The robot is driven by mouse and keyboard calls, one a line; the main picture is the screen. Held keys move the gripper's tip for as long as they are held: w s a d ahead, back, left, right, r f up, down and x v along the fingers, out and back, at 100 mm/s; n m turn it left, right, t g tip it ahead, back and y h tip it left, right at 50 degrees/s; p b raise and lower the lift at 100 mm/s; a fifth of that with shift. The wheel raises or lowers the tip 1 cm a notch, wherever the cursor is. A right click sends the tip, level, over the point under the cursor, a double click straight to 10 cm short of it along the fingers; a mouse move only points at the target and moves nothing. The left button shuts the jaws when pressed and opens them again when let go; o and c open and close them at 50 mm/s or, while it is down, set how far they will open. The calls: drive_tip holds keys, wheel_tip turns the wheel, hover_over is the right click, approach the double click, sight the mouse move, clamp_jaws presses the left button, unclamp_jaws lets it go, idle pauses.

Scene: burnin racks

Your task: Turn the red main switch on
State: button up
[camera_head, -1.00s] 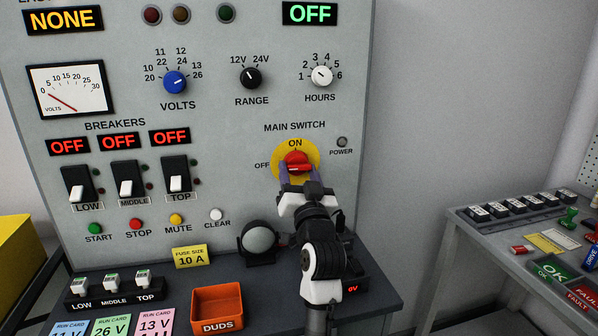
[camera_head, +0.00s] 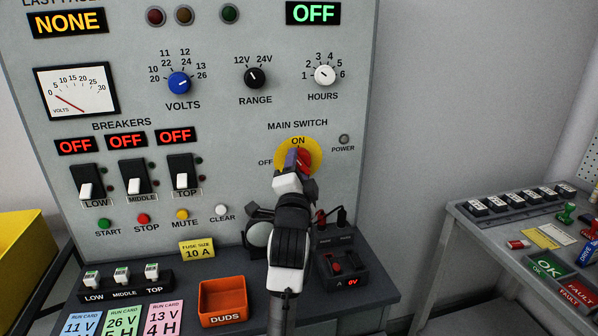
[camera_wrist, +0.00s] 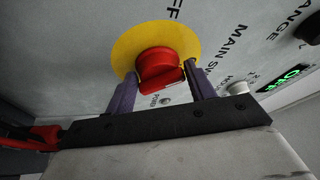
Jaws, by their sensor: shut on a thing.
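The red main switch (camera_head: 312,156) sits on a round yellow plate (camera_head: 283,149) on the grey panel. It also shows in the wrist view as a red knob (camera_wrist: 158,64) with a raised grip bar. My gripper (camera_head: 297,160) is shut on the red switch, with one purple finger on each side of the knob (camera_wrist: 163,86). In the head view the gripper hides part of the knob, so its pointing direction is hard to read. The POWER lamp (camera_head: 344,139) looks grey and unlit.
The green display (camera_head: 313,13) reads OFF. Breaker switches (camera_head: 133,184) and knobs are at the left and above. A side table (camera_head: 470,228) stands at right.

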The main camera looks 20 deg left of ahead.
drive_tip(key=m+g+h+b, duration=0.1)
drive_tip(key=m, duration=0.3)
drive_tip(key=shift+f, duration=0.1)
drive_tip(key=shift+m+g+h+b, duration=0.4)
drive_tip(key=shift+m+g+b, duration=0.15)
drive_tip(key=shift+m, duration=1.25)
drive_tip(key=o, duration=0.8)
drive_tip(key=shift+r, duration=0.2)
drive_tip(key=shift+s+r, duration=0.1)
drive_tip(key=b+v, duration=0.3)
drive_tip(key=v, duration=1)
drive_tip(key=shift+s, duration=0.35)
